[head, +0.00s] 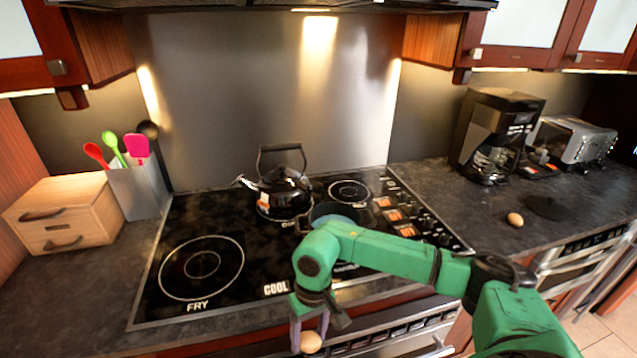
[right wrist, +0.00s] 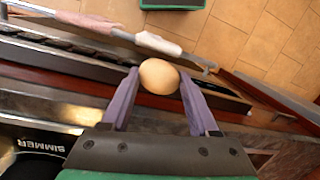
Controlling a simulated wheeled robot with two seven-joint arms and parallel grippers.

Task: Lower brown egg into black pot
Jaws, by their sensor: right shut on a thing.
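A brown egg (right wrist: 159,76) is held between the two purple fingers of my right gripper (right wrist: 158,85) in the right wrist view. In the head view the same egg (head: 310,342) shows at the bottom, at the fingertips of my right gripper (head: 310,336), in front of the stove's front edge. The black pot (head: 345,212) stands on the cooktop behind my green right arm, which hides part of it. Its inside looks bluish. The gripper is nearer the front than the pot, apart from it. My left gripper does not show.
A black kettle (head: 283,190) stands just behind and left of the pot on the cooktop (head: 170,290). A second egg (head: 515,219) lies on the right counter near a coffee maker (head: 495,135) and a toaster (head: 572,142). A wooden box (head: 65,214) and utensil holder (head: 139,188) stand at left.

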